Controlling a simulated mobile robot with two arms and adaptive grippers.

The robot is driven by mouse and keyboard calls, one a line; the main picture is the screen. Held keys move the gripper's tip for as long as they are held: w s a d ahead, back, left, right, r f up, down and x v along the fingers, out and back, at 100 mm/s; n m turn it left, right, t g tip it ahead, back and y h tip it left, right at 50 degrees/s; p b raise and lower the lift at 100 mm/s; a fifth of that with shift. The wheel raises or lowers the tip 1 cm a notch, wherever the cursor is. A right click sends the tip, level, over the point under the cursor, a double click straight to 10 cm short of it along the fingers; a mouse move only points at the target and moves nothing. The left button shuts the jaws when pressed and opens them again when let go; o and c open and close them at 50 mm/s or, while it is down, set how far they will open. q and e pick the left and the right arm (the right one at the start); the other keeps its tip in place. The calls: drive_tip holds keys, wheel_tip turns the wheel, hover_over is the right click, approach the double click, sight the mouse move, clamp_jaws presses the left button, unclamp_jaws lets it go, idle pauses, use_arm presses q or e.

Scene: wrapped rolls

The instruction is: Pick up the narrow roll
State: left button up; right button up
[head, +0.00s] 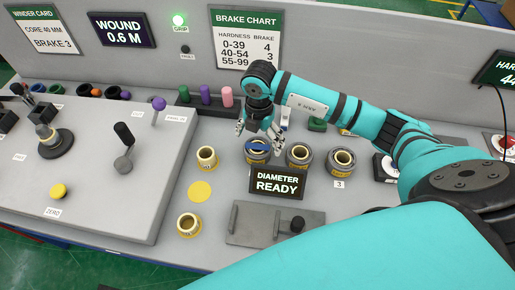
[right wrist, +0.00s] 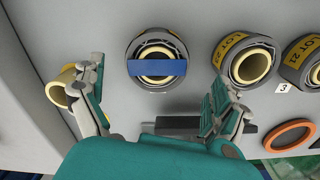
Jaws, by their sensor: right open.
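My right gripper (head: 259,132) is open and empty, pointing down over a grey wrapped roll (head: 257,156) with a pale yellow core. In the right wrist view, this roll (right wrist: 138,47) lies ahead between the open fingers (right wrist: 158,70), apart from both, with a blue strip (right wrist: 157,68) across its top. Two similar wrapped rolls stand to its right, a middle one (head: 299,163) and a right one (head: 341,170). I cannot tell which roll is the narrow one. My left gripper is out of view.
Small yellow rolls (head: 207,164) (head: 188,230) stand left, with a flat yellow disc (head: 199,191) between them. A black DIAMETER READY sign (head: 277,184) stands just in front of the wrapped rolls. A grey plate with a knob (head: 260,230) lies nearer. An orange ring (right wrist: 270,143) lies right.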

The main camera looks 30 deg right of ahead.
sight(258, 147)
drive_tip(key=shift+f+p, duration=0.3)
drive_tip(key=shift+f, duration=0.05)
drive_tip(key=f, duration=0.2)
drive_tip(key=f+p, duration=0.1)
drive_tip(key=shift+w+f, duration=0.2)
drive_tip(key=shift+f, duration=0.55)
drive_tip(key=c, duration=1.4)
